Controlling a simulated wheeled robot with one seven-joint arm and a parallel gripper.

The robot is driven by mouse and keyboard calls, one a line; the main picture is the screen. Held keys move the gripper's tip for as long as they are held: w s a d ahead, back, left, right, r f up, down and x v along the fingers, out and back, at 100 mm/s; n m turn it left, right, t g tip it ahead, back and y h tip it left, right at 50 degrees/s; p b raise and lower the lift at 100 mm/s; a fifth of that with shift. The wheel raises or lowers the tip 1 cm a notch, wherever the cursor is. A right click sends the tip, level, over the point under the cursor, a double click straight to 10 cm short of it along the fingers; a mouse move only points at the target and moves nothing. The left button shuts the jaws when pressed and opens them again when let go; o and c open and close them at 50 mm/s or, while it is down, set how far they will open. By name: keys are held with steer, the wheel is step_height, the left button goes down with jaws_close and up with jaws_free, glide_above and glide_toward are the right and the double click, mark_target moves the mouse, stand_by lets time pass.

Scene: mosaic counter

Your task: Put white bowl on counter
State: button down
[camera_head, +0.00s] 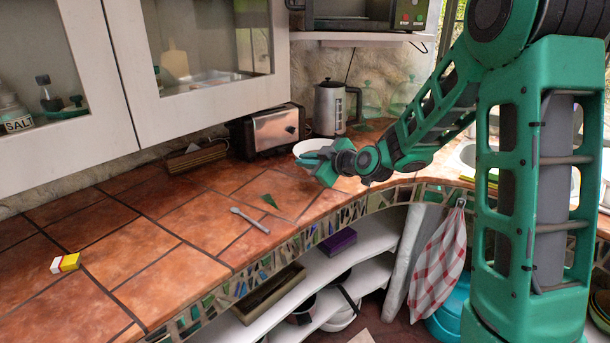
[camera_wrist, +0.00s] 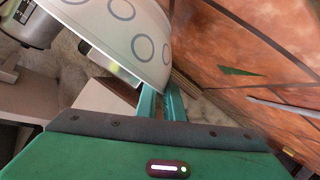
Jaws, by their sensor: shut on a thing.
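The white bowl (camera_head: 311,147) is at my gripper (camera_head: 318,160) in the head view, above the back part of the tiled counter (camera_head: 150,240). In the wrist view the bowl (camera_wrist: 118,28) shows pale ring marks on its side and is tilted in the picture. The fingers of my gripper (camera_wrist: 160,100) are shut on the bowl's rim. My arm and gripper hide part of the bowl in the head view. I cannot tell whether the bowl's underside touches the counter.
A toaster (camera_head: 274,131) and a kettle (camera_head: 329,108) stand behind the bowl. A wrench-like tool (camera_head: 250,220) and a green shard (camera_head: 270,201) lie in front. A small yellow-and-white box (camera_head: 65,263) lies far left. The left middle of the counter is clear.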

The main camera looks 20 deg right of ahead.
steer(key=shift+w+f, duration=0.1)
steer(key=shift+f, duration=1.9)
steer(key=c, duration=1.9)
jaws_free()
steer(key=shift+o, duration=0.2)
steer(key=shift+d, duration=0.1)
steer(key=v, duration=1.2)
steer(key=s+d+f+m+g+h, duration=0.1)
steer(key=s+d+f+m+g, duration=0.15)
steer(key=s, duration=0.35)
steer(key=s+d+f+m+g+h, duration=0.1)
steer(key=s+d+m+g+h, duration=0.1)
steer(key=s+d+g, duration=0.3)
steer(key=s+d+f+m+h, duration=0.1)
steer(key=s+d+f+m, duration=0.15)
steer(key=s, duration=0.45)
steer(key=s+d+m+g, duration=0.1)
steer(key=s+m, duration=0.2)
steer(key=s, duration=0.3)
steer(key=s+d+r+m+g+h, duration=0.1)
steer(key=s+d+m+g, duration=0.1)
steer(key=s+m, duration=0.2)
steer(key=s+d+r+m+g, duration=0.1)
steer(key=s+m+g, duration=0.1)
steer(key=s, duration=0.7)
steer(key=shift+s+d+m, duration=0.25)
steer(key=shift+d+m, duration=0.05)
steer(key=shift+m, duration=0.4)
steer(key=shift+r, duration=0.15)
